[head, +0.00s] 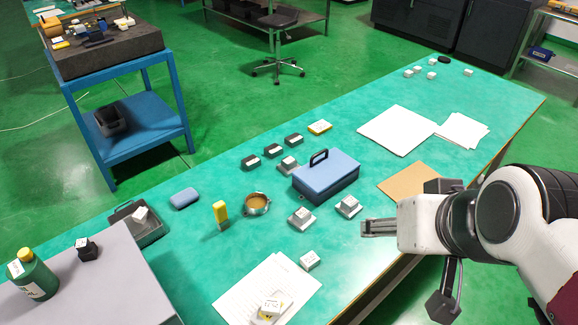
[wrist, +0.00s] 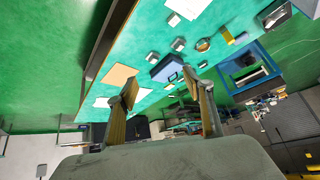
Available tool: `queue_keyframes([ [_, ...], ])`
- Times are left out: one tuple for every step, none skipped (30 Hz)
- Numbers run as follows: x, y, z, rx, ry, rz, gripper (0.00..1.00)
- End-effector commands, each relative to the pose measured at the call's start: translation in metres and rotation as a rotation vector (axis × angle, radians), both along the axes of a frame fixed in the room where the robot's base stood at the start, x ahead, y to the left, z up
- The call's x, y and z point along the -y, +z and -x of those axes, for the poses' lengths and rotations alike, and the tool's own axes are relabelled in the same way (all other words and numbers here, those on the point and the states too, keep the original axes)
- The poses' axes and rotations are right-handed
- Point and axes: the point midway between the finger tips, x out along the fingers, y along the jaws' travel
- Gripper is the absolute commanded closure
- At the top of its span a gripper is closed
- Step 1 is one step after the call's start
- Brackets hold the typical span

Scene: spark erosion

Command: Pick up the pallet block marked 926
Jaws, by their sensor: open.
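Several pale grey blocks with white marked tops stand on the green bench in the head view: one block (head: 301,219) and another (head: 348,207) in front of the blue box, one block (head: 288,166) behind it, one block (head: 309,261) nearer the front, and one block (head: 270,308) on the paper. Another pale block (head: 140,215) sits in a grey tray. The marks are too small to read, so I cannot tell which is 926. My gripper (wrist: 160,88) is open and empty, with two spread fingers in the wrist view. In the head view it hangs at the right, apart from the blocks.
The blue box (head: 325,178) with a black handle stands mid-bench. Nearby are a round brass-coloured part (head: 257,203), a yellow-topped item (head: 220,212) and several dark blocks (head: 273,151). Papers (head: 398,130) and a brown sheet (head: 414,182) lie flat. Small white blocks (head: 431,75) sit far back.

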Motion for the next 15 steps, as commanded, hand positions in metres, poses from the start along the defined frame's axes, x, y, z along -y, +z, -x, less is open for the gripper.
queue_keyframes([
  [-0.008, 0.007, -0.015, 0.019, 0.014, -0.015, 0.48],
  [-0.012, 0.011, -0.023, 0.032, 0.021, -0.025, 0.48],
  [-0.018, 0.017, -0.035, 0.051, 0.03, -0.037, 0.48],
  [-0.022, 0.022, -0.043, 0.064, 0.038, -0.047, 0.48],
  [-0.026, 0.026, -0.051, 0.077, 0.043, -0.055, 0.48],
  [-0.032, 0.032, -0.063, 0.096, 0.05, -0.067, 0.48],
  [-0.036, 0.036, -0.071, 0.11, 0.056, -0.075, 0.48],
  [-0.04, 0.04, -0.079, 0.122, 0.059, -0.085, 0.48],
  [-0.046, 0.046, -0.09, 0.141, 0.066, -0.096, 0.48],
  [-0.05, 0.049, -0.098, 0.153, 0.07, -0.103, 0.48],
  [-0.054, 0.054, -0.107, 0.168, 0.073, -0.113, 0.48],
  [-0.059, 0.058, -0.118, 0.184, 0.078, -0.123, 0.48],
  [-0.063, 0.062, -0.126, 0.198, 0.08, -0.13, 0.48],
  [-0.067, 0.065, -0.134, 0.21, 0.082, -0.138, 0.48],
  [-0.072, 0.07, -0.145, 0.228, 0.085, -0.148, 0.48],
])
